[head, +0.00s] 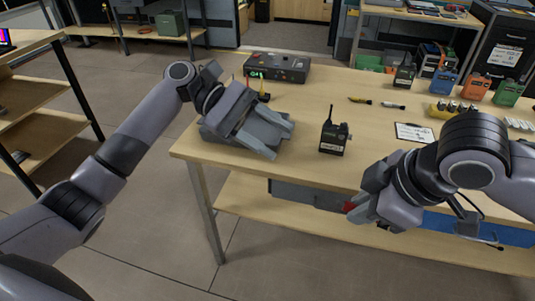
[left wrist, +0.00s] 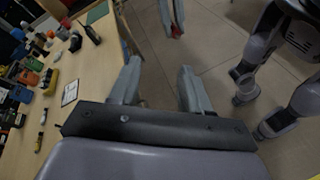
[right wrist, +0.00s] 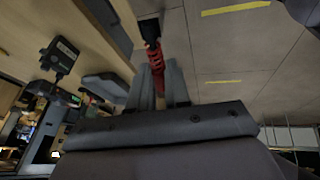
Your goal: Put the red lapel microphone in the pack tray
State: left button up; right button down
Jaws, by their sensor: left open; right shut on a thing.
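The red lapel microphone (right wrist: 158,68) is between the fingers of my right gripper (right wrist: 160,72), which is shut on it. Its black end points away from the gripper. In the head view my right gripper (head: 358,208) is in front of the table's front edge, with a little red (head: 349,206) showing at its fingers. The red piece also shows at the top of the left wrist view (left wrist: 175,22). My left gripper (head: 281,140) is open and empty above the table's left end. I cannot tell for certain which container is the pack tray.
A black radio (head: 334,136) stands on the table (head: 310,162) between my grippers.

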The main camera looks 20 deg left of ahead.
pick_arm(q)
jog(key=s+d+f+n, duration=0.2)
jog(key=s+d+n, duration=0.1)
jog(key=d, duration=0.3)
jog(key=s+d+f+n+t, duration=0.1)
jog(key=s+d+f+n, duration=0.2)
jog(key=d, duration=0.3)
jog(key=shift+f+n+y, duration=0.35)
jog(key=shift+n+y, duration=0.05)
jog(key=shift+n, duration=0.1)
jog(key=shift+a, duration=0.1)
grip_shut()
pick_arm(e)
jog(key=c, duration=1)
grip_release()
